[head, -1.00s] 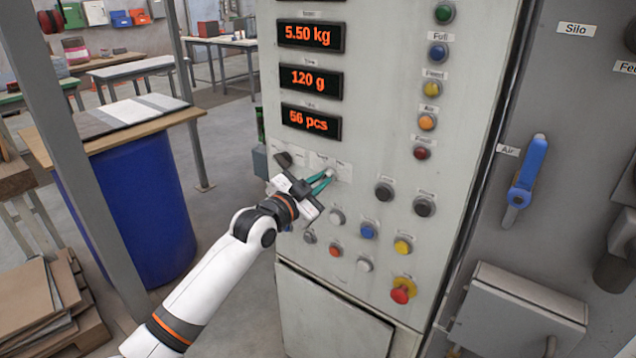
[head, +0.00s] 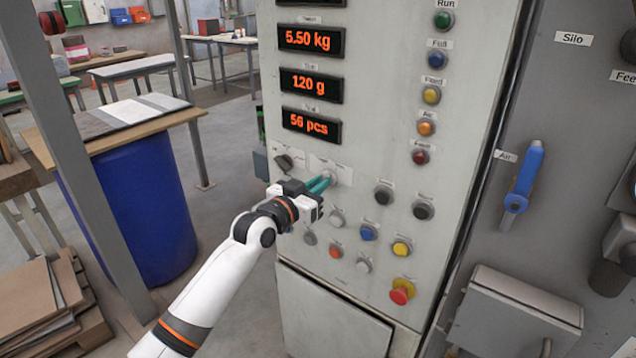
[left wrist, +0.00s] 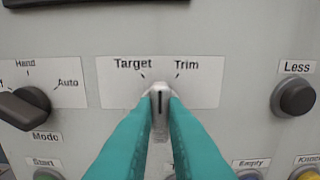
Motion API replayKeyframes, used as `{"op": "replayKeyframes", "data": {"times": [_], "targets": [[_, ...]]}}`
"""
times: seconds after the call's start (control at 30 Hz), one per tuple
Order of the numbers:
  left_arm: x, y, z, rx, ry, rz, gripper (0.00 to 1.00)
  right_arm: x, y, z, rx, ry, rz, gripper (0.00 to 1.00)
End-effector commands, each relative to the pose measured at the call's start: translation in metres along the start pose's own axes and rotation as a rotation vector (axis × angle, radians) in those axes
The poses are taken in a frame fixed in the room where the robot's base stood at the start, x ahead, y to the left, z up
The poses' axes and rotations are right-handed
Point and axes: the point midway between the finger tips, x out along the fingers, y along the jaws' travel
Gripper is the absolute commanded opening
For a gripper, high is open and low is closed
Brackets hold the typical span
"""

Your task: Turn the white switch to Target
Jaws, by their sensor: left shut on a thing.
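The white switch (left wrist: 160,108) sits on a white label plate (left wrist: 115,92) in the left wrist view. Its dark pointer line stands about upright, between the Target mark at upper left and the Trim mark at upper right. My left gripper (left wrist: 160,100) is shut on the switch, with one teal finger on each side; the fingers hide the lower part of the plate. In the head view the left gripper (head: 326,180) reaches the panel from the lower left, and the switch is mostly hidden there. My right gripper is not in view.
A black Mode knob (left wrist: 27,108) is left of the switch and a black Less button (left wrist: 294,97) is right. Several coloured buttons lie below, with a red mushroom button (head: 402,291) at lower right. A blue-handled valve (head: 525,178) is further right.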

Motion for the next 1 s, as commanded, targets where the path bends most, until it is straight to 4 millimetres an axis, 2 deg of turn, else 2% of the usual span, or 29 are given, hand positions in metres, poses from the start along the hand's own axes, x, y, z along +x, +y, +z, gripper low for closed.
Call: {"op": "replayKeyframes", "data": {"times": [0.2, 0.5, 1.0], "targets": [[0.000, 0.001, 0.000, -0.201, 0.002, 0.000, 0.00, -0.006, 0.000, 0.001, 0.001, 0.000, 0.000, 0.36], [0.000, 0.002, -0.001, -0.414, 0.002, 0.000, 0.00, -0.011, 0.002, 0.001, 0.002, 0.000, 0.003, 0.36], [0.000, 0.002, -0.001, -0.542, 0.001, 0.001, 0.00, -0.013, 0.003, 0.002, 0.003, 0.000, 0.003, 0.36]]}}
